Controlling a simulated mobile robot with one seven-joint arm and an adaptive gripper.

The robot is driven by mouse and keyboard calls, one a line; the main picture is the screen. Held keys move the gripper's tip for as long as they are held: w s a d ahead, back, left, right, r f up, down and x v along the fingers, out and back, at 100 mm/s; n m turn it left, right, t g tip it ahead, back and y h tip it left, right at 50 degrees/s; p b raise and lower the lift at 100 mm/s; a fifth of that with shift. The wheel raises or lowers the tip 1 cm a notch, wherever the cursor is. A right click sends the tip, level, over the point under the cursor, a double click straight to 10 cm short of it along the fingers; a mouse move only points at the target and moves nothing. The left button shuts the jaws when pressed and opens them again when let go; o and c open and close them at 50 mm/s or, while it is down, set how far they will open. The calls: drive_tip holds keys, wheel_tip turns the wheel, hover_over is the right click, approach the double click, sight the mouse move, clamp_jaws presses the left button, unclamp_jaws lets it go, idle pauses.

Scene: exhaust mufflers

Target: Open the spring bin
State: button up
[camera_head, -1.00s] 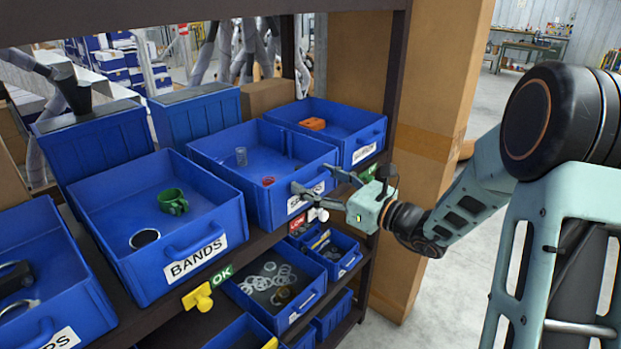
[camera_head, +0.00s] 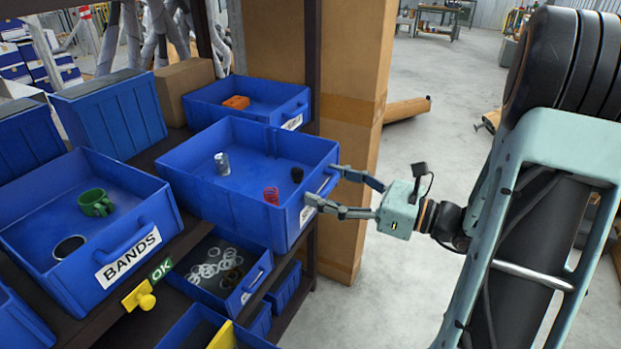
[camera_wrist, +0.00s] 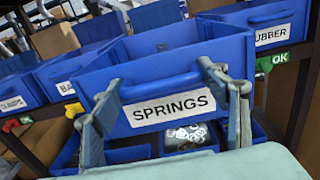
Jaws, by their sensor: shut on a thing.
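The blue spring bin (camera_head: 245,213) is drawn out of the shelf, sticking out past its neighbours in the head view. It holds a red spring (camera_head: 271,195), a silver cylinder (camera_head: 222,163) and a small black piece (camera_head: 297,174). My gripper (camera_head: 325,187) is at its front, with the fingers on the handle. In the wrist view the bin's SPRINGS label (camera_wrist: 171,109) faces me between the two fingers. The handle (camera_wrist: 160,88) shows above the label, and my gripper (camera_wrist: 160,90) reaches it from both sides.
The blue BANDS bin (camera_head: 150,215) with a green clamp stands to the left. Another blue bin (camera_head: 290,117) with an orange block sits behind. Below are smaller bins, one with pale rings (camera_head: 213,265). A cardboard column (camera_head: 350,110) stands close behind my gripper.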

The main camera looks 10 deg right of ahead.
drive_tip(key=shift+s+d, duration=0.25)
drive_tip(key=shift+d, duration=0.1)
drive_tip(key=o, duration=1.7)
drive_tip(key=v, duration=1.2)
drive_tip(key=shift+a+f, duration=0.1)
